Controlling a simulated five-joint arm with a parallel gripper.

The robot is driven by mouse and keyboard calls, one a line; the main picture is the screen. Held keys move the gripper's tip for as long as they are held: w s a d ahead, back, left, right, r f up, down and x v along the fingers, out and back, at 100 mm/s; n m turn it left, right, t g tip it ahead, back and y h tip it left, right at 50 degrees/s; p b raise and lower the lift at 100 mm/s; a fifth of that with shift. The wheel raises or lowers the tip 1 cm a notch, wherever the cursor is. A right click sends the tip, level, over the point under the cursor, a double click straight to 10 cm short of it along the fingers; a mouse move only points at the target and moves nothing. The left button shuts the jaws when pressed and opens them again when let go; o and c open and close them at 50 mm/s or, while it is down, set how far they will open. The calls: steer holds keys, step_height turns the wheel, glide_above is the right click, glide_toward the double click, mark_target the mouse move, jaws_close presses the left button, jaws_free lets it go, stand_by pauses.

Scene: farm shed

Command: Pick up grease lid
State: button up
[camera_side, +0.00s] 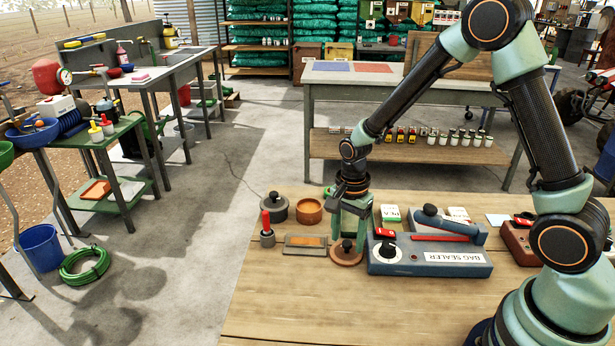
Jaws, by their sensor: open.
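A round reddish-brown lid with a dark knob (346,257), which looks like the grease lid, lies flat on the wooden table (290,300). My gripper (347,238) points straight down over it, jaws open, one finger on each side of the knob. I cannot tell whether the fingers touch the knob or the lid. An open brown round pot (309,213) stands just behind and to the left of the lid.
A blue-grey bag sealer (440,268) stands close on the right. On the left are a flat tray (305,243), a red-handled tool in a small holder (267,233) and a dark lidded pot (275,207). The table's front is clear.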

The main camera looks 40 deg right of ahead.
steer(key=shift+f, duration=0.4)
steer(key=shift+c, duration=0.3)
jaws_close()
steer(key=shift+r, duration=0.1)
